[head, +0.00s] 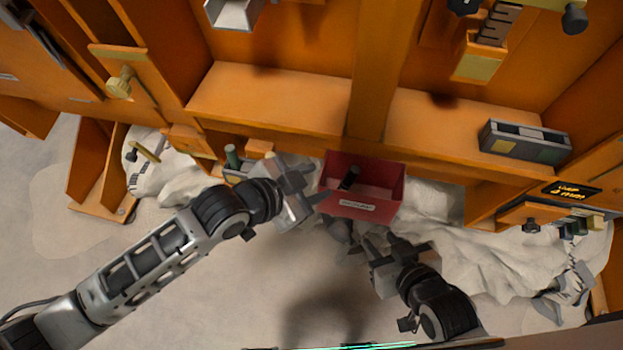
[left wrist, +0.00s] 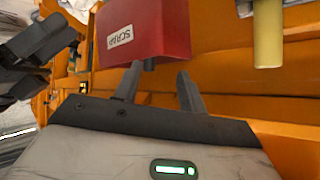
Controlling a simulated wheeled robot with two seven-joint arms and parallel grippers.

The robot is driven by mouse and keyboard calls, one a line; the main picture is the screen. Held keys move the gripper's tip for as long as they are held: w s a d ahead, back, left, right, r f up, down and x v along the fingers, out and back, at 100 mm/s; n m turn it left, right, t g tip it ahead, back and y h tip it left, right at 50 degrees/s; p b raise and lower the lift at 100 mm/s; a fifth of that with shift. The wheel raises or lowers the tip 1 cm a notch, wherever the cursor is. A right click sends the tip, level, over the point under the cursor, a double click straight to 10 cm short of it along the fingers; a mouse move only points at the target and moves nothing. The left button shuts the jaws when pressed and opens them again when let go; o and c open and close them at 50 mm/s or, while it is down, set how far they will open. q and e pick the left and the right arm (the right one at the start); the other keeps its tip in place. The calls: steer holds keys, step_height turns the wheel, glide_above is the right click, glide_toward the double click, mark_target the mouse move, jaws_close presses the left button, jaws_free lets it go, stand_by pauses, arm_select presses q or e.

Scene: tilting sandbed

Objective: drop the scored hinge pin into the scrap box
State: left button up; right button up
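The red scrap box (head: 360,208) sits at the front edge of the orange structure, in the middle of the head view. Its SCRAP label faces me in the left wrist view (left wrist: 150,30). A short dark cylinder, which looks like the hinge pin (head: 349,178), leans inside the box. My left gripper (head: 308,182) is just left of the box; its two fingers (left wrist: 158,88) are apart with nothing between them in the left wrist view. My right gripper (head: 380,245) is below the box in the head view. Its finger gap is not clear.
Pale crumpled sandbed (head: 480,250) spreads right of the box, with more at the left. A small holder with a green-topped cylinder (head: 232,155) stands left of my left gripper. A grey tray (head: 525,142) lies on the right shelf. Orange posts and shelves fill the back.

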arm_select(q)
steer(key=shift+r, duration=0.1)
steer(key=r+v, duration=0.1)
steer(key=v, duration=1.1)
steer(key=s+a+f+n+t+y, duration=0.1)
steer(key=a+f+n+y, duration=0.2)
steer(key=f, duration=0.4)
steer(key=s+a+f+n+t+y, duration=0.2)
steer(key=a+f+n+y, duration=0.1)
steer(key=a+f+n, duration=0.3)
step_height(320, 180, down, 2)
steer(key=shift+s+f+n+p, duration=0.15)
steer(key=shift+n+p, duration=0.2)
steer(key=shift+n, duration=0.75)
